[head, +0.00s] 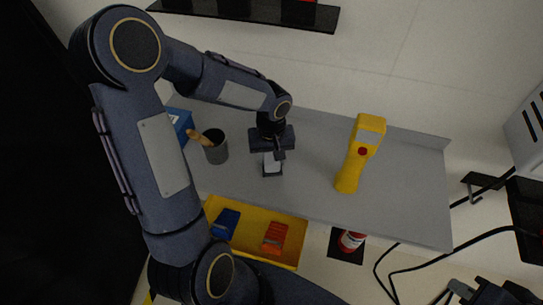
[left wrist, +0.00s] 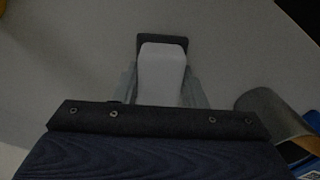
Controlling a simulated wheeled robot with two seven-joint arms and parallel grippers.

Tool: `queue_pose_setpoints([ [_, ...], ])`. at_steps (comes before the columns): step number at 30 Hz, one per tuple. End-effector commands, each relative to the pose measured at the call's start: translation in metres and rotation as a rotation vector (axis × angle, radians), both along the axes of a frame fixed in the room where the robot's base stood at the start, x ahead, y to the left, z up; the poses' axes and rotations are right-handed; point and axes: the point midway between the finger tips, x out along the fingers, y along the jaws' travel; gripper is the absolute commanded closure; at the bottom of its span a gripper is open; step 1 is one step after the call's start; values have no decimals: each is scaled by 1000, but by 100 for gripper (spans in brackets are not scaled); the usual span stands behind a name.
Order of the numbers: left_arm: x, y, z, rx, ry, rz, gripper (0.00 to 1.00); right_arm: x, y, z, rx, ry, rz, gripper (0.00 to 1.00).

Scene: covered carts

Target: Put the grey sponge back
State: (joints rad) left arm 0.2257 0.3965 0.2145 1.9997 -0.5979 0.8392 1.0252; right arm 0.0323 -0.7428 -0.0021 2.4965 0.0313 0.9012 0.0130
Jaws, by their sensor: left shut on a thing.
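My left gripper (head: 273,155) is over the grey shelf top, shut on a light grey block with a dark part, which looks like the grey sponge (head: 272,165). In the left wrist view the sponge (left wrist: 162,72) sits between the two fingers (left wrist: 163,88), its dark part showing at the far end. Whether it touches the surface is unclear. A yellow tray (head: 293,262) below the shelf's front edge holds a blue block (head: 226,223) and an orange block (head: 275,237). My right gripper (head: 462,291) is at the bottom right, partly cut off; its opening is unclear.
A yellow handheld device (head: 358,155) stands right of my left gripper on the grey shelf (head: 410,190). A grey cup (head: 216,150) with a wooden handle and a blue box (head: 180,122) stand to the left. A red and white can (head: 351,240) and black cables are beyond the front edge.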

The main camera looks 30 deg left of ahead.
Motion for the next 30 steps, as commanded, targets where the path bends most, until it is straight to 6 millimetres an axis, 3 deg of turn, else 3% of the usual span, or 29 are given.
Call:
queue_pose_setpoints([
  [12, 0, 0, -7, 0, -1, 1, 80, 0, 0, -5, 0, 0, 0, 100],
  [13, 0, 0, -5, 1, -1, 1, 58, 0, 0, -4, 0, 0, 0, 100],
  [17, 0, 0, -5, 0, 0, 1, 41, 0, 0, -3, 0, 0, 0, 100],
  [26, 0, 0, -3, 0, 0, 1, 40, 0, 0, -1, 0, 0, 0, 100],
  [30, 1, 0, 7, 1, -5, 2, 40, 0, 0, 0, 0, 0, 0, 100],
])
